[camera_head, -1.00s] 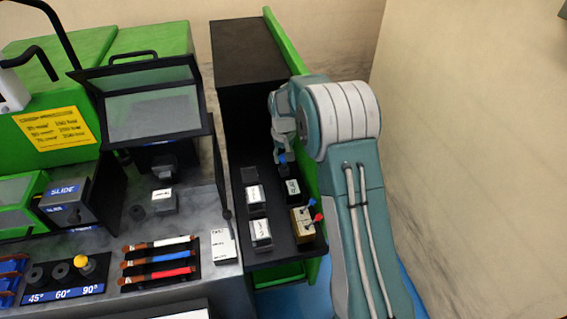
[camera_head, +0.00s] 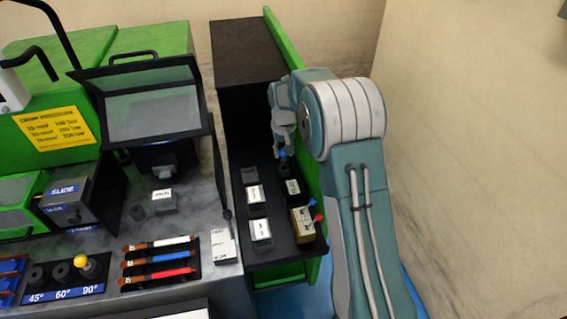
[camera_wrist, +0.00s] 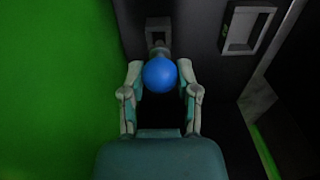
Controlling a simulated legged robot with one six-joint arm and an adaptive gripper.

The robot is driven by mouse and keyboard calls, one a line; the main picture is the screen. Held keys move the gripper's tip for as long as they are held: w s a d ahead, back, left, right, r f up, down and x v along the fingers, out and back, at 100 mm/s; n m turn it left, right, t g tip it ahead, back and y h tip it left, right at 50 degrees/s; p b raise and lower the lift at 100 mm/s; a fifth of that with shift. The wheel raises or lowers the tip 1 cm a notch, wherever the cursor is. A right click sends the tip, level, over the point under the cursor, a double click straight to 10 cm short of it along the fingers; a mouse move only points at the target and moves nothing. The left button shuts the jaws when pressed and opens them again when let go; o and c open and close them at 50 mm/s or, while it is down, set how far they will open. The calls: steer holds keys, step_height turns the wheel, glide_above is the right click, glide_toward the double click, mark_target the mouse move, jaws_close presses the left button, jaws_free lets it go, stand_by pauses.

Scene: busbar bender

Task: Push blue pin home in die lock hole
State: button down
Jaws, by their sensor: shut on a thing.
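The blue pin shows its round blue head (camera_wrist: 160,74) in the wrist view, between my two fingertips, with a short grey shaft beyond it. My gripper (camera_wrist: 160,70) is shut on this head. In the head view my gripper (camera_head: 284,148) points down over the back right of the black shelf, with a bit of the blue pin (camera_head: 282,154) under it. A grey squarish fitting (camera_wrist: 158,30) lies just beyond the pin in the wrist view. I cannot tell whether the shaft is in a hole; the die lock hole is hidden.
On the black shelf (camera_head: 279,250) stand several labelled dark blocks, one (camera_head: 292,187) just in front of my gripper. A tan block (camera_head: 301,224) holds a blue and a red pin. A green panel (camera_wrist: 50,90) rises close at the left in the wrist view.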

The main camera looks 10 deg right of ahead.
steer(key=shift+r, duration=0.15)
steer(key=shift+r, duration=2.4)
